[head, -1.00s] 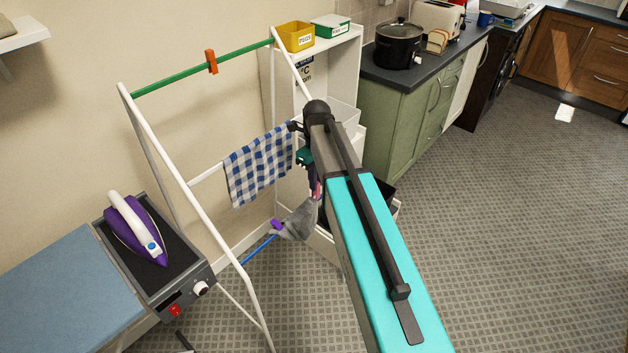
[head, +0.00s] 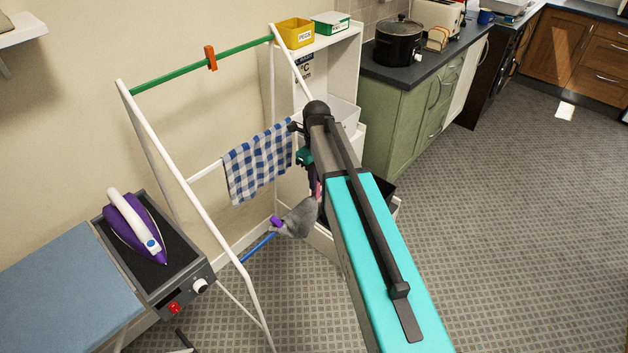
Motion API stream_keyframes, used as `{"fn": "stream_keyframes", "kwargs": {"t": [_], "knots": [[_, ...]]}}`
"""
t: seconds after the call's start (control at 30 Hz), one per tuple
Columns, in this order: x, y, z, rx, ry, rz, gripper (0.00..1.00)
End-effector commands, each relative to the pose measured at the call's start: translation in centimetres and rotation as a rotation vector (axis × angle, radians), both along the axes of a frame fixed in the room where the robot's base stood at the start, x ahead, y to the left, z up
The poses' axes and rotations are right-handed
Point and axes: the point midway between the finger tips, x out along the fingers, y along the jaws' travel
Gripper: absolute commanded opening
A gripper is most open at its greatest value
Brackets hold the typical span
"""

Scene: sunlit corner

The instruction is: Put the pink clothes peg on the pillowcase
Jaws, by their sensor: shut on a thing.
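My gripper (head: 316,180) hangs below the far end of my arm and is mostly hidden by it. A small pink piece shows at its tips, the pink clothes peg (head: 318,189), and the gripper is shut on it. A blue-and-white checked cloth (head: 257,163), which looks like the pillowcase, hangs over the lower rail of a white drying rack (head: 185,168). The gripper is right of the cloth and apart from it in the picture, near the height of its lower edge. Depth between them is hard to tell.
An orange peg (head: 211,58) sits on the rack's green top rail. A grey mop head (head: 298,217) is just below the gripper. A yellow PEGS box (head: 294,33) tops the white shelf behind. An iron (head: 134,228) stands at left.

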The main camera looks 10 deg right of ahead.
Motion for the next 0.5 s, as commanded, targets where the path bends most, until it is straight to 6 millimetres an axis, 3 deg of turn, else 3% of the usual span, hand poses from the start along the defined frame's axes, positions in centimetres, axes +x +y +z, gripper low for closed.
{"fn": "stream_keyframes", "kwargs": {"t": [0.5], "knots": [[0.00,0.04,-0.73,0.000,0.000,0.000,0.04]]}}
